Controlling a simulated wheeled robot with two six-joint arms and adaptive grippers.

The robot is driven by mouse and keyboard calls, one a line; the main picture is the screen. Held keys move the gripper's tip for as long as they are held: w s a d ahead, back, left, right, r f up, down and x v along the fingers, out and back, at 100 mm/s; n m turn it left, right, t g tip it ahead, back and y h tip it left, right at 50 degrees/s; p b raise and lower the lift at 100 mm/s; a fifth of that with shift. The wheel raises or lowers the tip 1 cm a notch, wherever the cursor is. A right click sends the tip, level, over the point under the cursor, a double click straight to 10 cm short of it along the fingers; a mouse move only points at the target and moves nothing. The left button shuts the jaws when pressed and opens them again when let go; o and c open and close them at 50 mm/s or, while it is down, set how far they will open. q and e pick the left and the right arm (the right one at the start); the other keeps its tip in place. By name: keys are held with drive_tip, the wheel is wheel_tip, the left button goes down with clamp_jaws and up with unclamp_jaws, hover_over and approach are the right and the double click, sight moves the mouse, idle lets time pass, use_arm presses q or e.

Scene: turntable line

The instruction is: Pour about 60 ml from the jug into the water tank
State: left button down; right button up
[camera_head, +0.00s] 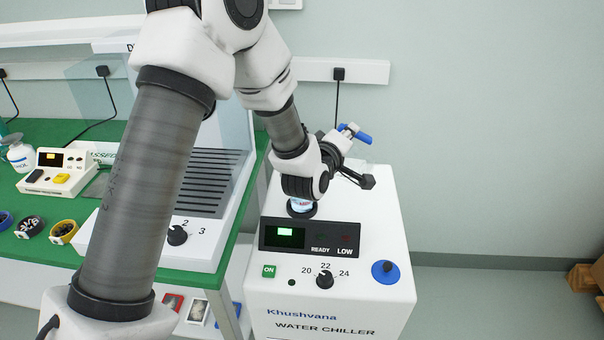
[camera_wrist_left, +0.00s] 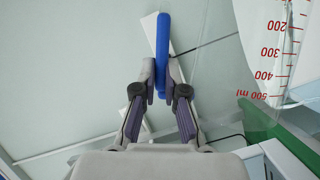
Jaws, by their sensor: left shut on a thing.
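My left gripper (camera_head: 351,132) is above the back of the white water chiller. In the left wrist view, its fingers (camera_wrist_left: 161,82) are shut on the jug's blue handle (camera_wrist_left: 163,40). The blue handle also shows in the head view (camera_head: 362,137). The jug's clear wall (camera_wrist_left: 285,45), with red ml marks, is at the right of the wrist view; its water level cannot be told. In the head view my arm hides most of the jug. The water chiller (camera_head: 388,222) has a dark ring (camera_head: 301,211) on top, partly behind my wrist. My right gripper is not in view.
A blue cap (camera_head: 385,270) lies on the chiller's front right. The chiller's panel has a lit green display (camera_head: 285,232) and a dial (camera_head: 325,279). A green-topped bench (camera_head: 50,212) with instruments stands at the left.

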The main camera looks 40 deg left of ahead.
sight(363, 159)
use_arm(q)
drive_tip(key=shift+s+a+r+n, duration=0.25)
drive_tip(key=shift+a+r+n, duration=0.1)
drive_tip(key=shift+a+n, duration=0.1)
idle(1.9)
drive_tip(key=d+f+m, duration=0.1)
drive_tip(key=w+d+f+m, duration=0.1)
drive_tip(key=w+d+f+m+g, duration=0.1)
drive_tip(key=shift+d+f+m+p, duration=0.35)
drive_tip(key=shift+d, duration=0.05)
drive_tip(key=shift+w+d+f+y, duration=0.15)
drive_tip(key=shift+d+y, duration=0.05)
drive_tip(key=shift+y, duration=0.1)
drive_tip(key=shift+d+f+m, duration=0.1)
drive_tip(key=shift+f+m, duration=0.15)
drive_tip(key=shift+m, duration=0.05)
drive_tip(key=shift+a, duration=0.25)
drive_tip(key=shift+d, duration=0.15)
drive_tip(key=shift+f, duration=0.1)
idle(0.4)
